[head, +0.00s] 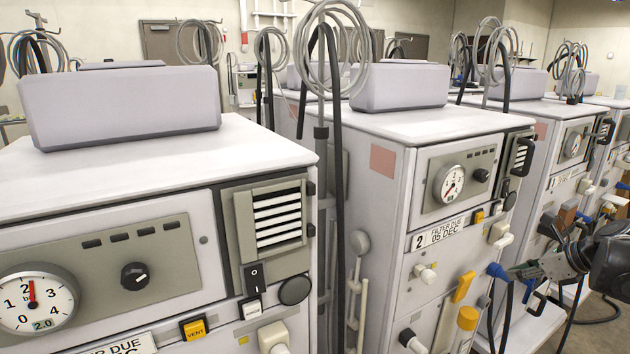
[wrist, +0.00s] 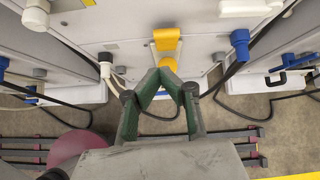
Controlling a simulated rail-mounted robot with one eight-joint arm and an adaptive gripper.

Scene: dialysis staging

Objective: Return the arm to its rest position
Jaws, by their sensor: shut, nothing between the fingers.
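My gripper (head: 514,270) is at the right of the head view, in front of the machine marked 2 (head: 385,165). Its fingers point left, close to a blue connector (head: 497,271) on that machine's front; I cannot tell whether they touch it. In the wrist view, the green fingers of my gripper (wrist: 164,68) come together at their tips, with nothing held. A yellow handle (wrist: 167,43) shows just beyond the tips. Part of my arm shows at the right edge of the head view.
A nearer machine (head: 150,180) with a pressure gauge (head: 35,303) fills the left. More machines stand in a row at the right. Dark hoses hang by their fronts. In the wrist view, dark rails (wrist: 60,148) run along the floor (wrist: 230,103).

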